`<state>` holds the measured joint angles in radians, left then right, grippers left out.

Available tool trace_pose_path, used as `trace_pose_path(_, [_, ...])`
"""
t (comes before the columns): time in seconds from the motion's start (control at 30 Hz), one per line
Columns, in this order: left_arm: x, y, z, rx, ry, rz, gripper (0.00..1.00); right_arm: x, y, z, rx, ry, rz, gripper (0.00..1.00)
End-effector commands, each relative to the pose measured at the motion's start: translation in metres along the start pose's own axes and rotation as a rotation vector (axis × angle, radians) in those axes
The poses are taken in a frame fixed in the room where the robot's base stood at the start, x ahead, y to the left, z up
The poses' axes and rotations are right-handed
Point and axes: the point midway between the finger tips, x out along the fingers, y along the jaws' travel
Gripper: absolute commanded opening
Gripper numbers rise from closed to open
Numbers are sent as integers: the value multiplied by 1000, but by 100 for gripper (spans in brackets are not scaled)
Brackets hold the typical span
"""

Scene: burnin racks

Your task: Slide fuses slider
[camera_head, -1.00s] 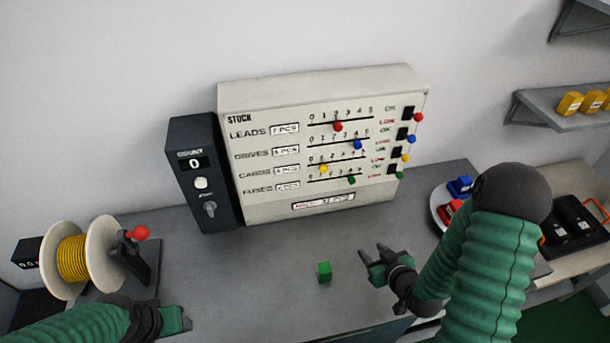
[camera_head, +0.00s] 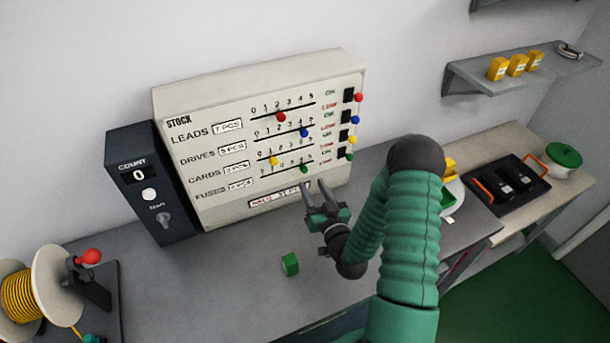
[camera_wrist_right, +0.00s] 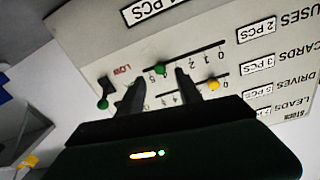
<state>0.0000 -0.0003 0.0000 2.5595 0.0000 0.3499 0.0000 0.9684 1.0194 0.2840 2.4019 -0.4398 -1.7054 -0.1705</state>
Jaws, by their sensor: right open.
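The stock panel (camera_head: 180,105) is a cream box with slider rows for leads, drives, cards and fuses. The green fuses slider knob (camera_head: 304,169) is on the lowest row, right of the row's middle. My right gripper (camera_head: 319,190) is open just below and in front of this knob. In the right wrist view the green knob (camera_wrist_right: 160,69) shows between the open fingers (camera_wrist_right: 158,85), and I cannot tell if they touch it. The yellow cards knob (camera_wrist_right: 213,85) is just beside one finger.
A dark count box (camera_head: 145,185) stands left of the panel. A yellow wire spool (camera_head: 30,295) is at lower left. A black tray (camera_head: 512,185) is at right.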

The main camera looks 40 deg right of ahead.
Motion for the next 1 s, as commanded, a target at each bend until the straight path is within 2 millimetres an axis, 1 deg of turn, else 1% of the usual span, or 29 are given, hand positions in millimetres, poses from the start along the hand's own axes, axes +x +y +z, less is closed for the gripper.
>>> trace_pose_path(0.03, [-9,0,-2,0,0,0,54,13,-1,-6,0,2,0,42])
trace_pose_path(0.1, [-13,0,-3,0,0,0,54,29,-1,-5,1,2,0,42])
trace_pose_path(0.23, [-17,0,-4,0,-1,0,54,52,-1,-3,1,1,0,42])
trace_pose_path(0.3, [-18,0,-4,0,-1,0,54,58,-1,-2,0,0,1,42])
trace_pose_path(0.4, [-18,0,-4,0,-1,0,54,62,-1,-1,0,0,1,42])
trace_pose_path(0.6, [-17,0,-4,0,-1,0,54,62,-1,-1,0,-1,0,42])
trace_pose_path(0.67, [-17,0,-4,0,-1,0,54,62,-1,-1,0,-1,0,35])
trace_pose_path(0.93, [-17,0,-4,0,-1,0,54,62,0,0,0,-1,0,0])
trace_pose_path(1.0, [-17,0,-4,0,-1,0,54,62,0,0,0,-2,0,0])
